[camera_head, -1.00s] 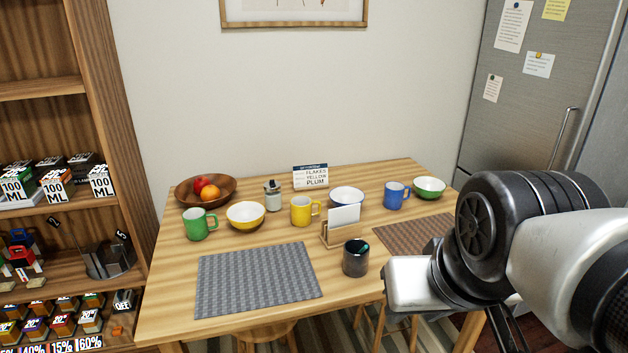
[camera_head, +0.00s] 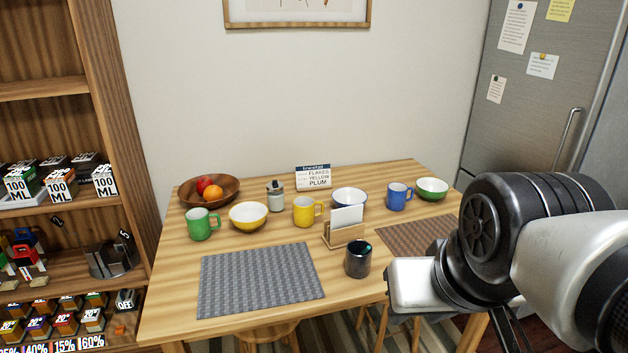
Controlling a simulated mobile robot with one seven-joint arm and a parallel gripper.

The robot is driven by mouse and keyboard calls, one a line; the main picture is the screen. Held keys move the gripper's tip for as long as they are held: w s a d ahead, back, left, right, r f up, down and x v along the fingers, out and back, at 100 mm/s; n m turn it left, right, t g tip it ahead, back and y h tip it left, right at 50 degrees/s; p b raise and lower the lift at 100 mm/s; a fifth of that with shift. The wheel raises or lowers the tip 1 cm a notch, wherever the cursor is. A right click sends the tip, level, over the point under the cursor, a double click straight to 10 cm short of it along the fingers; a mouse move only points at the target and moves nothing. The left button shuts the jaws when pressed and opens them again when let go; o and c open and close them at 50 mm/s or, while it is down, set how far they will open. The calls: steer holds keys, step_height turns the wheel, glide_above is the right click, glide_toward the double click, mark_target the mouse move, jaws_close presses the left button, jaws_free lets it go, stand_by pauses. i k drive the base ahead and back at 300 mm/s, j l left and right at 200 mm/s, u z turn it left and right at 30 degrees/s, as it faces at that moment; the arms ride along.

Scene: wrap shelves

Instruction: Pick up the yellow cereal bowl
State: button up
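The yellow cereal bowl (camera_head: 249,217) stands upright on the wooden table (camera_head: 180,262), yellow outside and white inside, and looks empty. It sits between a green mug (camera_head: 203,225) on its left and a yellow mug (camera_head: 304,212) on its right, behind the grey woven placemat (camera_head: 260,278). My arm fills the lower right of the view, well to the right of the bowl and apart from it. I cannot make out my gripper's fingers, and nothing of mine touches the bowl.
A wooden fruit bowl (camera_head: 225,184), a lidded jar (camera_head: 276,197), a small sign (camera_head: 313,177), a blue-rimmed bowl (camera_head: 349,197), a card holder (camera_head: 345,232), a dark cup (camera_head: 358,258), a blue mug (camera_head: 398,197) and a green bowl (camera_head: 432,187) share the table. Stocked shelves (camera_head: 75,211) stand left.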

mark_target(249, 217)
steer(key=i+j+u, duration=0.25)
steer(key=u, duration=0.2)
steer(key=i+j+u, duration=0.15)
steer(key=i+u, duration=0.15)
steer(key=u, duration=0.15)
steer(key=i+u, duration=0.25)
steer(key=u, duration=0.2)
